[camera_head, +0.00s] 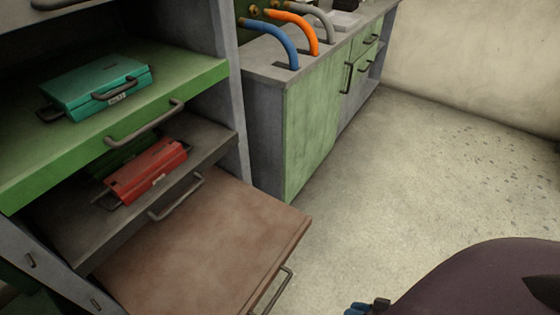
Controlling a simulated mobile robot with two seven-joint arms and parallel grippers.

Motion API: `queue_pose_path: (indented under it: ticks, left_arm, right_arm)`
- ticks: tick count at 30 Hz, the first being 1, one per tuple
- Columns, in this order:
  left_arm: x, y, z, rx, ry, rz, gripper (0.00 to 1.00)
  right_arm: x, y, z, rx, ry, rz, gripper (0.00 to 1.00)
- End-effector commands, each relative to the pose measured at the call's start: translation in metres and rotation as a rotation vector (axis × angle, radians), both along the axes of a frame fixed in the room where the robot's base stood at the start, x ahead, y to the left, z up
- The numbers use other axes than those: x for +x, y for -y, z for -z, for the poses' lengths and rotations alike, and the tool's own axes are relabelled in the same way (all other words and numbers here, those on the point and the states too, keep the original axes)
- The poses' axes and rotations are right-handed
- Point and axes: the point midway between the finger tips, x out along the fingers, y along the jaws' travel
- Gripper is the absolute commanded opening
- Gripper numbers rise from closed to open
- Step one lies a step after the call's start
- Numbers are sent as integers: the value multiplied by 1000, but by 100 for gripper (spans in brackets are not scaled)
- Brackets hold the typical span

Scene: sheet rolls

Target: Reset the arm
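A small blue and black piece (368,307) shows at the bottom edge. It is cut off, and I cannot tell what it belongs to.
A cabinet at left has pulled-out drawers: green (190,82), grey (217,142), brown (215,230). A teal case (75,88) and a red case (130,182) lie in them. A green workbench (310,140) stands behind. Floor (430,170) is clear; a dark rounded shape (470,282) fills bottom right.

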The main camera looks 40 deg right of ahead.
Motion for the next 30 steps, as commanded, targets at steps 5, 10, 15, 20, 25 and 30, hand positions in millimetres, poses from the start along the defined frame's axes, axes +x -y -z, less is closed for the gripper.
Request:
queue_pose_path:
  ticks: [5,10,15,20,25,30]
  left_arm:
    - [-2,0,1,0,-5,-1,100]
    - [-3,0,1,-1,-7,-2,100]
    - [-3,0,1,-1,-7,-2,100]
    - [-3,0,1,0,-6,-1,100]
    - [0,0,0,-1,0,0,100]
    - [2,1,0,-1,5,1,100]
  right_arm:
    - [1,1,-38,-332,48,-76,40]
    - [0,4,-77,-634,69,-184,40]
    - [-4,8,-108,-850,69,-286,40]
    - [-8,11,-134,-1003,66,-373,40]
    - [-11,9,-149,-1087,53,-413,40]
    - [-11,-4,-146,-1036,34,-335,40]
